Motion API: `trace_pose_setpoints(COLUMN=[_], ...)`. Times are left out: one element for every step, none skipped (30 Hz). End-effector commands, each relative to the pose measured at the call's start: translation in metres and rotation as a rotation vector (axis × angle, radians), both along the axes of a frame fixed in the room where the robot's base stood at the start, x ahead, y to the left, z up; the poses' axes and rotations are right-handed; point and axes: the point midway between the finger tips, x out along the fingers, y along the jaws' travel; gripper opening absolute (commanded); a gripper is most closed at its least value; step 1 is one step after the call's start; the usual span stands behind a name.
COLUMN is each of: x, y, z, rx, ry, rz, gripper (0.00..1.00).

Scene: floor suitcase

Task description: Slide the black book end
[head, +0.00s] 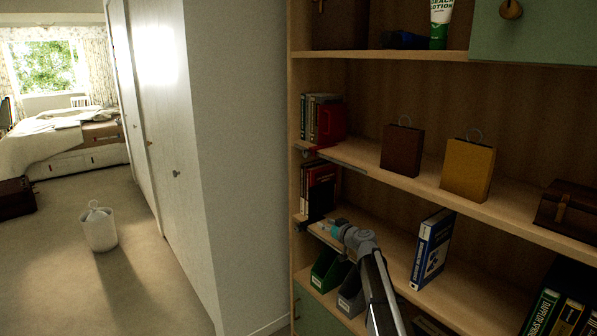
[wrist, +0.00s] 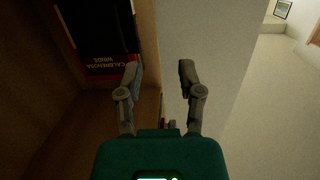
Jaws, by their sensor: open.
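The black book end (head: 320,202) stands against a short row of books (head: 314,178) at the left end of the middle shelf. In the wrist view a black surface (wrist: 104,30), likely the book end, is at the upper left, beside a red book spine with pale lettering (wrist: 108,67). My gripper (wrist: 160,72) is open and empty. Its left finger is near the red spine; its right finger shows against the pale wall. In the head view my gripper (head: 332,229) is at the shelf's front left, just below the book end. Contact cannot be told.
The shelf's side panel (wrist: 148,35) shows between the fingers in the wrist view. A blue-and-white book (head: 432,248) stands farther right on the same shelf, with bare board between. A red book end (head: 332,124) is one shelf up. Green and grey file holders (head: 330,270) are below.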

Motion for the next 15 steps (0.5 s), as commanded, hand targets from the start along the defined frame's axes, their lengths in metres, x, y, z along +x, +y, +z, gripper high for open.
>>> trace_pose_setpoints(x=[-0.021, -0.030, -0.044, -0.054, -0.064, -0.077, -0.087, -0.098, -0.111, -0.122, -0.132, -0.147, -0.157, -0.168, -0.182], y=[0.007, 0.011, 0.016, 0.019, 0.022, 0.025, 0.027, 0.029, 0.030, 0.031, 0.031, 0.031, 0.030, 0.029, 0.028], z=[-0.007, -0.012, -0.020, -0.025, -0.031, -0.039, -0.045, -0.051, -0.059, -0.065, -0.071, -0.079, -0.085, -0.091, -0.098], rx=[-0.012, -0.018, -0.026, -0.036, -0.044, -0.056, -0.065, -0.076, -0.089, -0.100, -0.112, -0.126, -0.138, -0.151, -0.169], ry=[0.040, 0.069, 0.112, 0.144, 0.179, 0.226, 0.263, 0.301, 0.353, 0.393, 0.433, 0.488, 0.529, 0.571, 0.627], rz=[0.031, 0.049, 0.073, 0.088, 0.102, 0.119, 0.130, 0.139, 0.148, 0.153, 0.156, 0.156, 0.155, 0.151, 0.142], gripper=[0.48, 0.48, 0.48, 0.48, 0.48, 0.48, 0.48, 0.48, 0.48, 0.48, 0.48, 0.48, 0.48, 0.48, 0.48])
